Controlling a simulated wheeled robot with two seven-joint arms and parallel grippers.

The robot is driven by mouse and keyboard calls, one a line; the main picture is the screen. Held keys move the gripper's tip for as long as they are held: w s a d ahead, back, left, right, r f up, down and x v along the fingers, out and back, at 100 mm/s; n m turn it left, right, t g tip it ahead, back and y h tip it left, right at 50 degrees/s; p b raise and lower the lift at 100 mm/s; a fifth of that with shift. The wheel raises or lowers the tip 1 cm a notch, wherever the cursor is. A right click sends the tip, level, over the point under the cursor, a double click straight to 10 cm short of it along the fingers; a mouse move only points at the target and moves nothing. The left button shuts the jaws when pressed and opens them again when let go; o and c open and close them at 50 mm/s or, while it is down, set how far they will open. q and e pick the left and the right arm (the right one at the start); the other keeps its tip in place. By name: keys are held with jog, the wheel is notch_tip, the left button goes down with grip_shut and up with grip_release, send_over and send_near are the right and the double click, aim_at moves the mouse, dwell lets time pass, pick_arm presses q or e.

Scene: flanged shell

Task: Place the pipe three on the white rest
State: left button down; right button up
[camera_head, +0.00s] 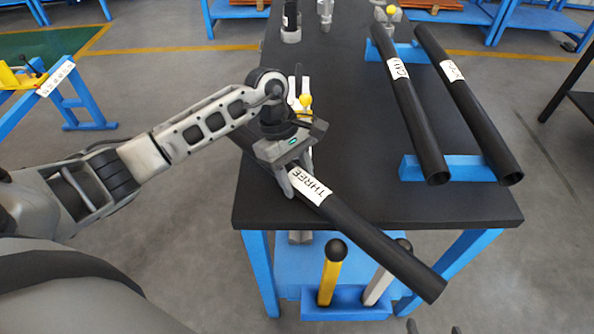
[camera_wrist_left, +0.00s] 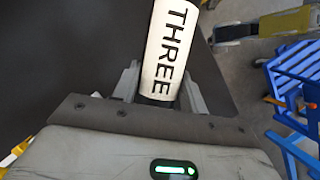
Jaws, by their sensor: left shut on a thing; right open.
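Pipe three (camera_head: 375,239) is a long black pipe with a white THREE label. It lies diagonally, its near end reaching past the table's front edge and its far end behind my left arm. My left gripper (camera_head: 297,178) is shut on it at the label; the left wrist view shows the label (camera_wrist_left: 168,45) between the fingers (camera_wrist_left: 160,95). A white upright piece (camera_head: 300,86) with a yellow knob stands behind my left gripper, mostly hidden; I cannot tell whether it is the white rest or whether the pipe touches it. Only the tips of my right gripper (camera_head: 433,329) show, apart and empty.
Two other labelled black pipes (camera_head: 411,107) (camera_head: 468,104) lie on blue supports (camera_head: 464,168) at the table's right. The black tabletop (camera_head: 350,110) is clear in the middle. A yellow handle (camera_head: 329,273) and a pale handle (camera_head: 383,277) stand below the front edge.

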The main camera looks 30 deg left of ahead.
pick_arm(q)
jog(key=shift+w+r, duration=0.1)
jog(key=c, duration=0.8)
grip_release()
